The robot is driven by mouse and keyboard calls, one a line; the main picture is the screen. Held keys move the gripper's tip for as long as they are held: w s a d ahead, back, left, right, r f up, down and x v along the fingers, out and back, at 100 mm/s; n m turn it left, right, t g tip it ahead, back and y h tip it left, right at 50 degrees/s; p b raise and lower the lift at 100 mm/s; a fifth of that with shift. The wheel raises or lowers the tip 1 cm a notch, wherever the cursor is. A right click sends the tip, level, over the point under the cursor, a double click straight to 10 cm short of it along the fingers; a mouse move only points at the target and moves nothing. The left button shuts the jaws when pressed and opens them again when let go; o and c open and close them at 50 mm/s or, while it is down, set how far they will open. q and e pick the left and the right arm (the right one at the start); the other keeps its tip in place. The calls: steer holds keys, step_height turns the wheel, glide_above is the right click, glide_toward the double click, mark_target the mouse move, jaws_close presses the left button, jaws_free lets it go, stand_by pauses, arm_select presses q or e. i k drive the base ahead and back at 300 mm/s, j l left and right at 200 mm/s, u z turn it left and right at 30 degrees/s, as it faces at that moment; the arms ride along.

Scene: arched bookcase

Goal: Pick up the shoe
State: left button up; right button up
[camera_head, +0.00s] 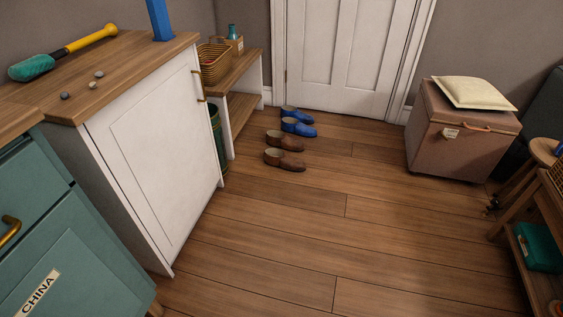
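Two pairs of shoes stand on the wooden floor in front of the white door. A blue shoe (295,113) is at the back, with another blue shoe (298,128) just in front of it. A brown shoe (285,141) comes after these, and another brown shoe (284,160) lies closest to me. Their toes point to the right. Neither of my grippers shows in the head view.
A white cabinet (150,150) and a low bench (243,75) with a basket (214,62) stand on the left. A pinkish trunk (460,135) with a cushion (473,92) stands on the right. The middle floor (330,215) is clear up to the shoes.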

mark_target(285, 160)
steer(key=u, duration=0.4)
steer(key=i+l+u, duration=0.15)
steer(key=u, duration=0.25)
steer(key=i+l+u, duration=0.15)
steer(key=u, duration=0.25)
steer(key=i+l+u, duration=0.1)
steer(key=l+u, duration=0.25)
steer(key=i+l+u, duration=0.25)
steer(key=l, duration=0.65)
steer(key=i+l+u, duration=0.1)
steer(key=l+u, duration=0.2)
steer(key=l, duration=0.55)
steer(key=l+u, duration=0.25)
steer(key=l, duration=2)
steer(key=i, duration=0.05)
